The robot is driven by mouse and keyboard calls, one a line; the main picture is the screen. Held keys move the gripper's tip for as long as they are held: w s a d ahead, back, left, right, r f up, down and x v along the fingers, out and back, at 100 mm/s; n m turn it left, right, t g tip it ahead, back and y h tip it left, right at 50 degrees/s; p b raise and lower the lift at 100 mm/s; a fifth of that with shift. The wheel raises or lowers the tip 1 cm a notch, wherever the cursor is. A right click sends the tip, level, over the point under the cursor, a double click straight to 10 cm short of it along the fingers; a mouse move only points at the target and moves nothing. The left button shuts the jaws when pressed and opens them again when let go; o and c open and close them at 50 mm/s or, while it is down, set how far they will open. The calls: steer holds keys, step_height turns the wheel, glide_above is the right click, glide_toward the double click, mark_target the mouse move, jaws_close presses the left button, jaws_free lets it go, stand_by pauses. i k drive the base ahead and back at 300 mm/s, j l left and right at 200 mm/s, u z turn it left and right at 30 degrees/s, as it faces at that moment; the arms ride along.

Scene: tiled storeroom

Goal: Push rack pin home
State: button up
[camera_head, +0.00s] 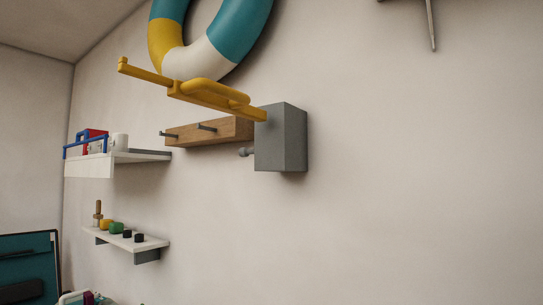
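A wooden rack (228,132) is on the wall near the middle of the view. Two dark pins stick out of its front: a left pin (169,134) and a right pin (207,127). I cannot tell how deep either pin sits. A grey box (287,137) is on the wall at the rack's right end and hides part of it. A short grey knobbed pin (246,152) sticks out of the box's left side. A yellow bar with a looped handle (205,95) runs from the box out to the left, above the rack. My gripper is not in view.
A white upper shelf (95,166) at left holds a blue-framed red item and a white cup. A lower shelf (125,240) holds several small coloured pieces. A teal and yellow ring (215,50) hangs above. The wall at right is mostly bare.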

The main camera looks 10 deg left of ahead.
mark_target(243, 152)
steer(key=j+z, duration=0.2)
steer(key=j, duration=0.3)
steer(key=j+z, duration=0.15)
steer(key=j, duration=0.3)
steer(key=k+j+z, duration=0.2)
steer(key=j, duration=0.3)
steer(key=j+z, duration=0.15)
steer(key=j, duration=0.3)
steer(key=k+j, duration=0.1)
steer(key=j, duration=0.35)
steer(key=k+j, duration=0.1)
steer(key=j, duration=0.35)
steer(key=k+j, duration=0.1)
steer(key=j, duration=0.35)
steer(key=k+j, duration=0.1)
steer(key=j, duration=0.35)
steer(key=k+j+z, duration=0.1)
steer(key=j, duration=0.35)
steer(key=l+u, duration=0.2)
steer(key=l, duration=0.35)
steer(key=l+u, duration=0.2)
steer(key=l, duration=0.35)
steer(key=k+l+u, duration=0.2)
steer(key=l, duration=0.3)
steer(key=l+u, duration=0.2)
steer(key=l, duration=0.35)
steer(key=k+l+u, duration=0.2)
steer(key=l, duration=0.3)
steer(key=i+l, duration=0.05)
